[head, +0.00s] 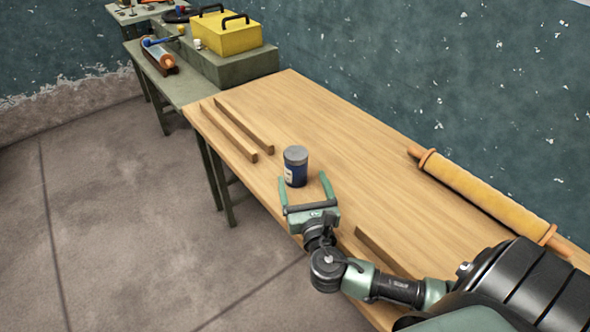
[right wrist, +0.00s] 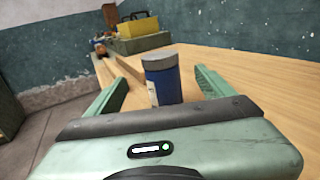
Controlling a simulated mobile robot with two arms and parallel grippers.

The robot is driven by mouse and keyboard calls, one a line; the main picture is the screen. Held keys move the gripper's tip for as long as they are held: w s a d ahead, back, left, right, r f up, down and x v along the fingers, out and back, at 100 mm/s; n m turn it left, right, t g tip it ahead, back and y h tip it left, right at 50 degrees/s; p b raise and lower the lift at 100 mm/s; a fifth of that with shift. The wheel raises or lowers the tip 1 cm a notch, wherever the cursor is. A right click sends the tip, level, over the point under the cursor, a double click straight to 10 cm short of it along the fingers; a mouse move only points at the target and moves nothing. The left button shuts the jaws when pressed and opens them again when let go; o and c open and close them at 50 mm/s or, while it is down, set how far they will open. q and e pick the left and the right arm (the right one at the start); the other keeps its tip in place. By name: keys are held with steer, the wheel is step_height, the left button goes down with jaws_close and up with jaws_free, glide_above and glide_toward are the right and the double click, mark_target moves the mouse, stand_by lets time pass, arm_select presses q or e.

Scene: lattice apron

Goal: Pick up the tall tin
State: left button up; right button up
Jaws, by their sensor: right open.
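The tall tin (head: 295,167) stands upright on the wooden table (head: 345,150). It is dark blue with a grey lid and a pale label patch. In the right wrist view the tin (right wrist: 162,82) stands between the two green fingers, toward their far ends, with a gap on each side. My right gripper (head: 304,181) is open, with its fingers pointing at the tin and one on either side of it. The tin's lower part is partly hidden by the gripper in the wrist view. My left gripper is not in view.
Two wooden strips (head: 237,128) lie left of the tin, and another strip (head: 385,252) lies by my right forearm. A rolling-pin-like roll (head: 487,198) lies along the wall. A yellow box (head: 227,33) stands on the grey bench beyond. The table around the tin is clear.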

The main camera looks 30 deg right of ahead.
mark_target(298, 162)
steer(key=p+x, duration=0.1)
steer(key=x, duration=0.9)
steer(key=shift+r, duration=0.2)
steer(key=shift+s+r, duration=0.1)
jaws_close()
